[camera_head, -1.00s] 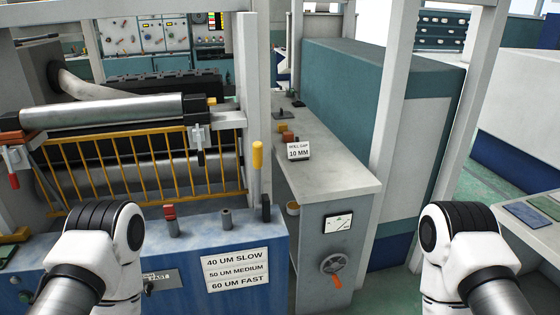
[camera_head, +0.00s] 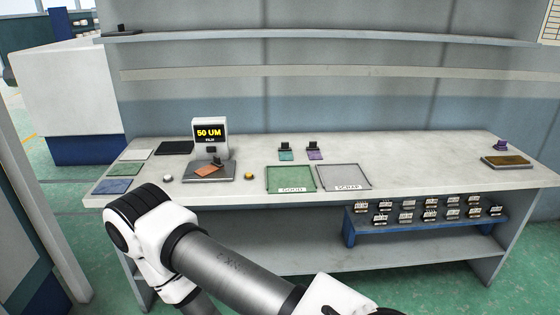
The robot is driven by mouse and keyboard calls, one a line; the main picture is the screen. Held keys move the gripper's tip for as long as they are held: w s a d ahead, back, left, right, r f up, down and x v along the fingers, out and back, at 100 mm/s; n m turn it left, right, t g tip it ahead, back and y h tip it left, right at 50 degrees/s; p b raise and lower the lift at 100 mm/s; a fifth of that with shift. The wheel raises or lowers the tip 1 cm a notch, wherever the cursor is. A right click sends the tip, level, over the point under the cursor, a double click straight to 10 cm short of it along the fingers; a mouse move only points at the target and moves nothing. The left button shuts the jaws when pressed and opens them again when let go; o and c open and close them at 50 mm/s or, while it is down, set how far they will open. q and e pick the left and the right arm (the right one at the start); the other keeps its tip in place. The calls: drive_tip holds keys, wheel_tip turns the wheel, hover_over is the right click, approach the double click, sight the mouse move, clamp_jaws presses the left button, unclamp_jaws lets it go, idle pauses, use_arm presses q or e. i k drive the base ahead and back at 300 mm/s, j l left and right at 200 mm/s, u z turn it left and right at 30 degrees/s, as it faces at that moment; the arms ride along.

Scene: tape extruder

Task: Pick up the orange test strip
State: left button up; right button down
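An orange strip (camera_head: 207,170) lies on the dark grey plate (camera_head: 222,178) at the foot of a white gauge (camera_head: 210,149). The gauge display reads "50 UM FILM". The gauge stands left of centre on a long light grey bench. One of my arms crosses the lower part of the view, in front of the bench edge, and its far end leaves the frame at the bottom. Neither gripper is in view, so I cannot tell their state.
A green tray marked GOOD (camera_head: 291,190) and a grey tray marked SCRAP (camera_head: 344,188) lie right of the gauge. Coloured cards, a yellow button (camera_head: 249,176) and small clips sit nearby. A blue rack (camera_head: 350,238) of labelled pieces is below. The bench's right half is mostly clear.

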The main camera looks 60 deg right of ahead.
sight(216, 164)
drive_tip(key=z, duration=1.5)
